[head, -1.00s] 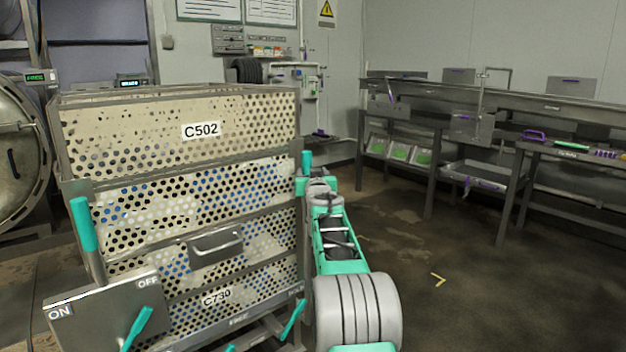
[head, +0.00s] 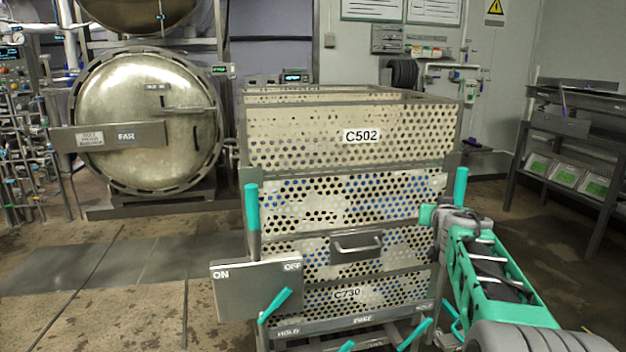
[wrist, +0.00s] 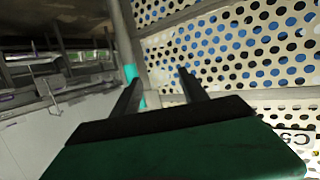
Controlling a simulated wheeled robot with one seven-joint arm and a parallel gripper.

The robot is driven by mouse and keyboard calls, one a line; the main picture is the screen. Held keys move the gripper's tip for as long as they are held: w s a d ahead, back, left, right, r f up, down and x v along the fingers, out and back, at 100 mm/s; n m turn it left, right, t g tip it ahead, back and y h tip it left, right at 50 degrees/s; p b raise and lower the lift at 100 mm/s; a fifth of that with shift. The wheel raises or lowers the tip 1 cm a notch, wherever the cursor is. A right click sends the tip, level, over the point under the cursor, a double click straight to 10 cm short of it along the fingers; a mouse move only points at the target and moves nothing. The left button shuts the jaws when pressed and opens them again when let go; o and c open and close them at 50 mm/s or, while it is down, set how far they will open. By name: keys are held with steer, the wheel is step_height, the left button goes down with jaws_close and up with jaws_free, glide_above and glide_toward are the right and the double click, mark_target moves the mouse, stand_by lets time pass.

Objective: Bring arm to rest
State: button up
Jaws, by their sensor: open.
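My arm reaches forward at the lower right of the head view, on the right side of the perforated basket stack. My gripper (wrist: 157,88) shows in the wrist view with its two dark fingers apart and nothing between them. In the head view the fingers are hidden. Beyond the fingers in the wrist view is a perforated basket wall (wrist: 230,50) with blue showing through its holes. A teal post (wrist: 134,82) stands close beside the left finger; I cannot tell if they touch.
The basket labelled C502 (head: 300,135) tops the stack, on a cart with teal handles and an ON/OFF panel (head: 255,290). A round retort door marked FAR (head: 145,100) is at the left. A bench (head: 570,125) stands at the far right. The floor left of the cart is clear.

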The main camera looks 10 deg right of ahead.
steer(key=s+a+n+g+y+p, duration=0.2)
steer(key=s+a+g+y+p, duration=0.45)
steer(key=s+a, duration=1)
steer(key=s+a+f+n+g+p, duration=0.1)
steer(key=s+a+p, duration=0.1)
steer(key=s, duration=0.4)
steer(key=s+a+f+g+p, duration=0.1)
steer(key=s+a+f+p, duration=0.1)
steer(key=s+a, duration=0.3)
steer(key=s+a+f+n+g+p, duration=0.1)
steer(key=s+a+f+g+p, duration=0.1)
steer(key=s, duration=0.6)
steer(key=shift+a+f+n+h+p, duration=0.3)
steer(key=shift+a+h+p, duration=0.2)
steer(key=shift+a, duration=0.3)
steer(key=shift+w, duration=0.1)
steer(key=shift+c, duration=0.5)
